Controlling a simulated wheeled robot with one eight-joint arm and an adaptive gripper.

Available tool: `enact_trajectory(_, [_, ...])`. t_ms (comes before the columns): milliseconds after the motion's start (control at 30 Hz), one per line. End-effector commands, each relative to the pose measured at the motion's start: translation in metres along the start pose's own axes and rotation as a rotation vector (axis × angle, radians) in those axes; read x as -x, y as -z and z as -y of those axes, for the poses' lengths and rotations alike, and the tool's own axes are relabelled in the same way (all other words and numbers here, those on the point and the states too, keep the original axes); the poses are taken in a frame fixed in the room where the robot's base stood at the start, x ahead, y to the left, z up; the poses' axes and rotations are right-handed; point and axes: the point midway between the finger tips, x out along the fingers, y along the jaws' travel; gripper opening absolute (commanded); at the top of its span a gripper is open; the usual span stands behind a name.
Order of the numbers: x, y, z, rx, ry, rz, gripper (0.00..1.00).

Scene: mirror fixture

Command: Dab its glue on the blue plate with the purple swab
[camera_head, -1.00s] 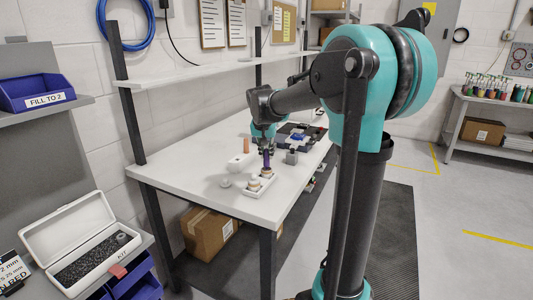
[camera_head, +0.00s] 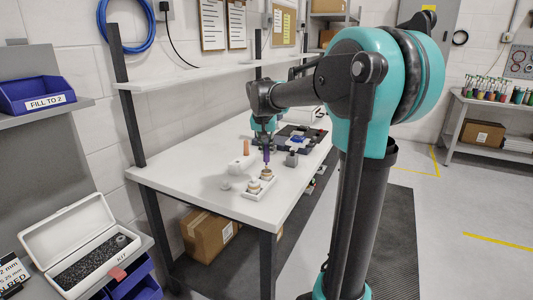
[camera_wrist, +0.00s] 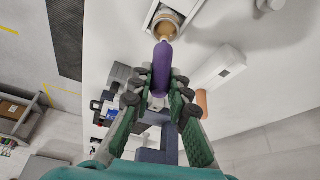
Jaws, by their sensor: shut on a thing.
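My gripper (camera_wrist: 158,88) is shut on the purple swab (camera_wrist: 162,66), which also shows in the head view (camera_head: 266,155). The swab points down. Its tip end is at or just above a small round pot with tan contents (camera_wrist: 164,24); I cannot tell whether it touches. The pot stands in a white tray (camera_head: 250,194) near the table's front. A blue piece (camera_head: 297,143), perhaps the blue plate, lies on a dark mat beyond the gripper; it is too small to tell clearly.
On the white table (camera_head: 190,166), a white box (camera_head: 240,163) and an orange cylinder (camera_head: 246,147) stand left of the swab. A grey block (camera_head: 291,159) stands right of it. A small white round piece (camera_head: 225,186) lies left of the tray. A shelf (camera_head: 200,72) runs above the back.

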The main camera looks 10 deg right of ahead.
Motion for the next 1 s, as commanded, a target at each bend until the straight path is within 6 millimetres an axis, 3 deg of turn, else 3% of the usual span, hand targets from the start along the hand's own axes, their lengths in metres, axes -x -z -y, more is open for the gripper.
enact_trajectory(500, [0.033,0.014,0.000,0.000,0.000,0.000,0.00])
enact_trajectory(1000, [0.036,0.015,0.000,0.000,0.000,0.000,0.00])
